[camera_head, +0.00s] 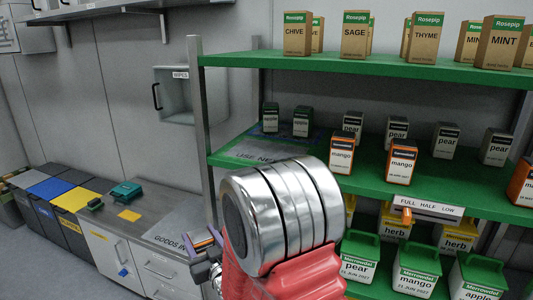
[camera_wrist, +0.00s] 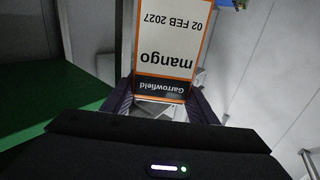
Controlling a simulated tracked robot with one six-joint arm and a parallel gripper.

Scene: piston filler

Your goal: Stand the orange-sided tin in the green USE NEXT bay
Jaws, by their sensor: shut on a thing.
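My gripper (camera_wrist: 160,105) is shut on an orange-sided tin (camera_wrist: 172,50), with a dark jaw on each side. Its white label reads mango, Garrowfield, 02 FEB 2027, upside down in the wrist view. In the head view the gripper (camera_head: 203,256) is low, left of my arm and in front of the shelf unit; only a small part of the held tin shows. The green USE NEXT bay (camera_head: 247,158) is at the left end of the middle green shelf, its lettering partly hidden by my arm. Two dark green apple tins (camera_head: 301,122) stand at its back.
Orange-sided mango tins (camera_head: 402,161) and grey pear tins (camera_head: 445,140) stand right of the bay. Herb boxes (camera_head: 354,35) line the top shelf (camera_head: 250,59) above. A grey upright (camera_head: 200,110) bounds the left end. A low counter (camera_head: 165,212) is at left.

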